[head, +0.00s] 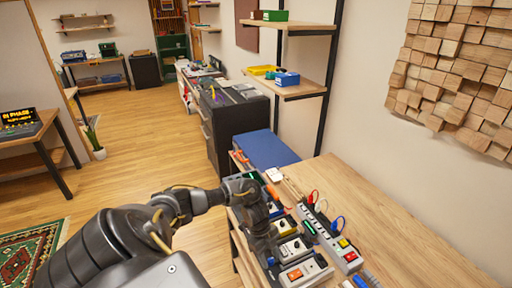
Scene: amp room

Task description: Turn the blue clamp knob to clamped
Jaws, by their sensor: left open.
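My left arm reaches in from the lower left, and my left gripper (264,243) points down over the left side of a row of small grey boxes with dark knobs on the wooden bench. The gripper is open, but its fingertips are small and dark against the boxes. A small blue part (271,261) shows just below the fingers. Another blue part (275,209) shows beside the wrist. I cannot tell which blue part is the clamp knob, or whether the fingers touch it. The arm hides part of the row. My right gripper is not in view.
A grey strip (334,240) with red and blue plugs and coloured switches lies right of the boxes. The wooden bench top (400,235) is clear further right.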

